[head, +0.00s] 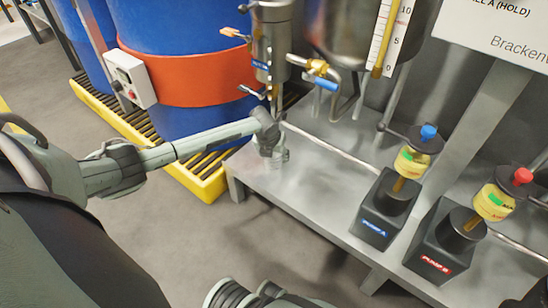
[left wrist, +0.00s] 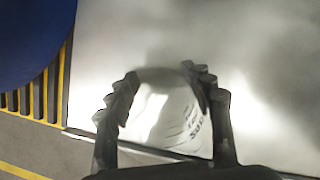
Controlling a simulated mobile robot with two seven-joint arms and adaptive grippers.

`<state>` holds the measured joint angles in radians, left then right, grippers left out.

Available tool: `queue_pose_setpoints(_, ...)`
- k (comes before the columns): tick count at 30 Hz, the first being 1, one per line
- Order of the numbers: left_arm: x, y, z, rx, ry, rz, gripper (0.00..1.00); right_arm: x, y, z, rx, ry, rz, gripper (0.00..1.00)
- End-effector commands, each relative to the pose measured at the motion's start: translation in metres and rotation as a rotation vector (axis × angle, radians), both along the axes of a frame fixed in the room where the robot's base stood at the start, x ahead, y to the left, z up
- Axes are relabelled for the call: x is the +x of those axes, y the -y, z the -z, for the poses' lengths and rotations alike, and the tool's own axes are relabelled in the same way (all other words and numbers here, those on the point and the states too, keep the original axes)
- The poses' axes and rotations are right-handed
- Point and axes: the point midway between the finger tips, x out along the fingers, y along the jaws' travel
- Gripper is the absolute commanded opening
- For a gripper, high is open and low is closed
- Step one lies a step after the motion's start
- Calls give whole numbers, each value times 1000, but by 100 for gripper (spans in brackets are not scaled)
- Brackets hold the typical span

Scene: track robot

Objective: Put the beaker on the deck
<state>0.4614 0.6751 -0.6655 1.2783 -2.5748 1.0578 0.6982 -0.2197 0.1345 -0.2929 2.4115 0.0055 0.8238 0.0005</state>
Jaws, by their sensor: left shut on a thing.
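My left gripper (head: 270,142) reaches in from the left over the left end of the metal deck (head: 290,195). It is shut on the clear beaker (head: 281,155), which is mostly hidden by the fingers in the head view. In the left wrist view the beaker (left wrist: 168,118) sits between the two dark fingers (left wrist: 163,90), with printed marks on its right side. The deck's bare steel (left wrist: 240,50) lies behind it. I cannot tell whether the beaker's base touches the deck.
A metal vessel with valves (head: 272,50) stands just above and behind the beaker. Two pumps (head: 388,210) (head: 445,240) stand to the right. A blue drum with an orange band (head: 190,75) stands on a yellow pallet (head: 205,185) at left. The deck's front middle is clear.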

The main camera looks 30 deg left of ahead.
Motion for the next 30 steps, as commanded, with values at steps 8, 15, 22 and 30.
queue_pose_setpoints(8, 0, 0, 2, 0, 0, 0, 25, -1, 0, 0, 0, 7, 0, 40)
queue_pose_setpoints(15, 0, 0, 1, 0, 0, 0, 73, 0, 0, -2, -3, 3, 0, 40)
queue_pose_setpoints(22, 0, 0, 1, 0, 1, 0, 73, 0, 0, -2, -3, 3, 0, 40)
queue_pose_setpoints(30, -9, 2, -30, 2, 1, 1, 73, -2, 2, -3, 20, -34, -1, 40)
